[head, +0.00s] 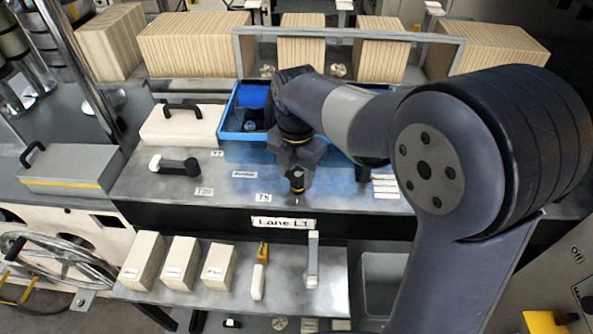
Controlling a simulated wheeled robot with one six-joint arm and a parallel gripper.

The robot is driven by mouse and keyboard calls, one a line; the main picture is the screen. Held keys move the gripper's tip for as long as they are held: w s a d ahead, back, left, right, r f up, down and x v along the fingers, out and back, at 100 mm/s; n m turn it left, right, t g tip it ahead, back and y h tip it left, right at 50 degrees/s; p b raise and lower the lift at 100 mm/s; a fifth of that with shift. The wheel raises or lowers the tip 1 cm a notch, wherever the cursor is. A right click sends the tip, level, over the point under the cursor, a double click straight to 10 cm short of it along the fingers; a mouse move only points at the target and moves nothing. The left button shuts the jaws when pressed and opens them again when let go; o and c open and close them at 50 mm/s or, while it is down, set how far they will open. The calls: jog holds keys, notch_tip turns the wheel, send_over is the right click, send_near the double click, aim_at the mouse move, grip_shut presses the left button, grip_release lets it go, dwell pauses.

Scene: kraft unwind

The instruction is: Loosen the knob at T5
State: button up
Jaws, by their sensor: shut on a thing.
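My gripper (297,187) points down at the front part of the grey machine top. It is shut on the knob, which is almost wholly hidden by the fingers. A small white label (263,197), which seems to read T5, lies just left of the gripper. I cannot tell from this view how far the knob is turned.
A blue tray (229,124) with dark items stands behind the gripper. A black lever with a white end (176,166) sits to the left, by a cream lidded box (183,125). Below the Lane L1 sign (283,223), a lower shelf holds cream blocks (181,262) and an upright pale handle (312,260).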

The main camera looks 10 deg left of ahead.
aim_at(297, 176)
jog(key=shift+s+f, duration=0.1)
jog(key=shift+f, duration=0.15)
jog(key=o, duration=1)
jog(key=shift+r, duration=0.15)
jog(key=shift+r, duration=0.15)
jog(key=shift+r, duration=0.35)
notch_tip(297, 176, up, 10)
jog(key=shift+b, duration=0.4)
jog(key=shift+f, duration=0.15)
